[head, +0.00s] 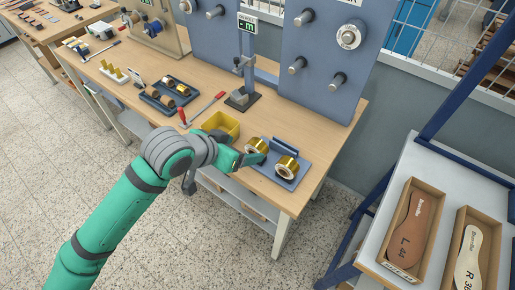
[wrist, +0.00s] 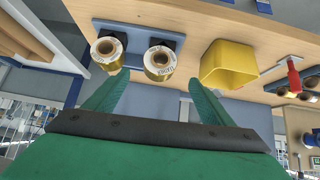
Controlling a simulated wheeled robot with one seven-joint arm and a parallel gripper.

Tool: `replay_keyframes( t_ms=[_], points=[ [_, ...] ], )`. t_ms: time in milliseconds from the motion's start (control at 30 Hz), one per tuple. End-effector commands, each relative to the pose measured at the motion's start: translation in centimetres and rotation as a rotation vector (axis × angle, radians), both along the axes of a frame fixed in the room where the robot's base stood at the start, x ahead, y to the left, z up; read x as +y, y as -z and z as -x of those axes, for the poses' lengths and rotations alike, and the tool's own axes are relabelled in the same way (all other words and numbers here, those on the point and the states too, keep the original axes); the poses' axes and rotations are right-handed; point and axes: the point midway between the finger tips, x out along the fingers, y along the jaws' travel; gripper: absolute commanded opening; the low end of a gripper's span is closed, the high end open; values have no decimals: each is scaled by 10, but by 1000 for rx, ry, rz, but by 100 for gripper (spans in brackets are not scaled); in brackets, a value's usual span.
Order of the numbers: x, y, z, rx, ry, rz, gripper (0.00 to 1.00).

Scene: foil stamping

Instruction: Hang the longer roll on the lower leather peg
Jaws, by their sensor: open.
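Two gold rolls stand side by side on a small blue-grey rack, the left one (head: 256,146) and the right one (head: 287,166) in the head view. In the wrist view, the roll nearer the yellow bin (wrist: 160,62) lies ahead between my open fingers, and the other (wrist: 107,50) is to its left. I cannot tell which roll is longer. My gripper (head: 247,158) is open and empty, close to the left roll; it also shows in the wrist view (wrist: 155,85). The right blue-grey panel carries lower pegs (head: 297,66) (head: 338,80); its sign is cut off.
The yellow bin (head: 219,124) stands left of the rolls. A white-faced roll (head: 348,37) hangs on an upper peg. A side table (head: 392,215) with boxes is at right.

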Motion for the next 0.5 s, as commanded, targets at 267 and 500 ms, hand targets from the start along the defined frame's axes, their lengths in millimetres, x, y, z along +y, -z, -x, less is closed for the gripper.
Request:
replay_keyframes(
  t_ms=[267, 500],
  points=[
    [-19, 27, -21, 2, 4, 3, 76],
    [-26, 39, -30, 1, 4, 2, 76]
  ],
)
